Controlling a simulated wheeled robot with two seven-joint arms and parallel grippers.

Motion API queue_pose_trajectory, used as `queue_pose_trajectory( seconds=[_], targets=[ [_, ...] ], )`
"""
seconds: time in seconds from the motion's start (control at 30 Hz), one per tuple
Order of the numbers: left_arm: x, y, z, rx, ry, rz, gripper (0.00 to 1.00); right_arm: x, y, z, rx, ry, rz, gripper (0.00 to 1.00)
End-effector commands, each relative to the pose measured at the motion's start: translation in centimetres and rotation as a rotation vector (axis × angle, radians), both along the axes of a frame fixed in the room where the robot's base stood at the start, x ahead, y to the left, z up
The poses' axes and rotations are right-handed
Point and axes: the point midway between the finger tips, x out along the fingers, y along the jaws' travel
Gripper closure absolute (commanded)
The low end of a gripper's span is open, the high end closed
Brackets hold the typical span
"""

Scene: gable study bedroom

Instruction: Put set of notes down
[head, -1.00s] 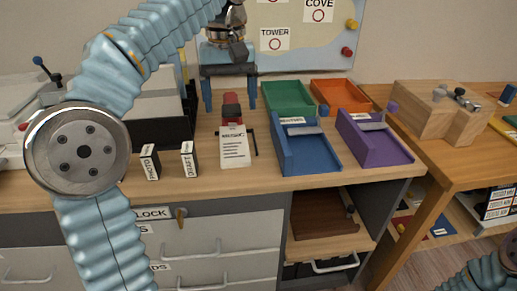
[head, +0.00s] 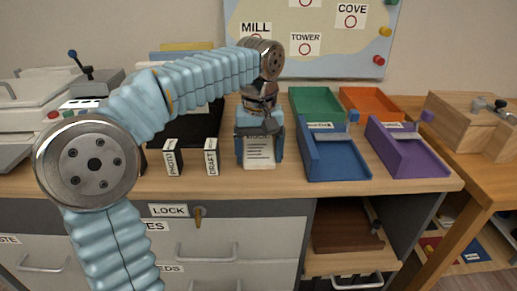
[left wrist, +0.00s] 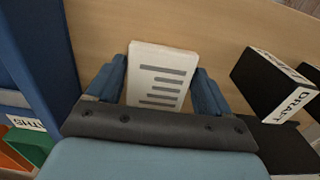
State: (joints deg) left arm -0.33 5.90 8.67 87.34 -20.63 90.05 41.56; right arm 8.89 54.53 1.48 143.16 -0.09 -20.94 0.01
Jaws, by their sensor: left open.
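The set of notes (head: 259,153), a white printed stack, lies on the desk top (head: 400,186) near its front edge. My left gripper (head: 260,156) is lowered over it from behind, with one blue finger on each side. In the left wrist view the notes (left wrist: 157,78) sit between the two spread fingers, with small gaps at the sides, so the jaws are open. The gripper body hides the back part of the notes. My right gripper is out of view.
Black labelled blocks (head: 172,157) (head: 211,157) stand to the left of the notes. A blue tray (head: 340,170) is close on the right, with purple (head: 415,165), green (head: 316,98) and orange (head: 365,98) trays around it.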

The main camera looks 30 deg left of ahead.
Motion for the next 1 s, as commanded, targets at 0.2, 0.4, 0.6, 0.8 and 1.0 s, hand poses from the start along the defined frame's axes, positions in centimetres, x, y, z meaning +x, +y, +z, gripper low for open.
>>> queue_pose_trajectory(
  seconds=[0.2,0.4,0.6,0.8,1.0],
  targets=[
    [0.0,0.0,0.0,0.0,0.0,0.0,0.27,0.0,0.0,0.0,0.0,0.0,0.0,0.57],
    [0.0,0.0,0.1,0.0,0.0,0.0,0.57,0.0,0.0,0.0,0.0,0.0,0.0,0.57],
    [0.0,0.0,0.1,0.001,-0.001,0.0,0.65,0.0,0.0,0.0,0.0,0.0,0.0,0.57],
    [0.0,0.0,1.0,0.001,-0.001,0.0,0.65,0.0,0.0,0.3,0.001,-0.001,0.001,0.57],
    [-2.0,-1.2,1.5,0.001,-0.002,-0.004,0.65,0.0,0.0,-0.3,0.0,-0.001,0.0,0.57]
  ],
)
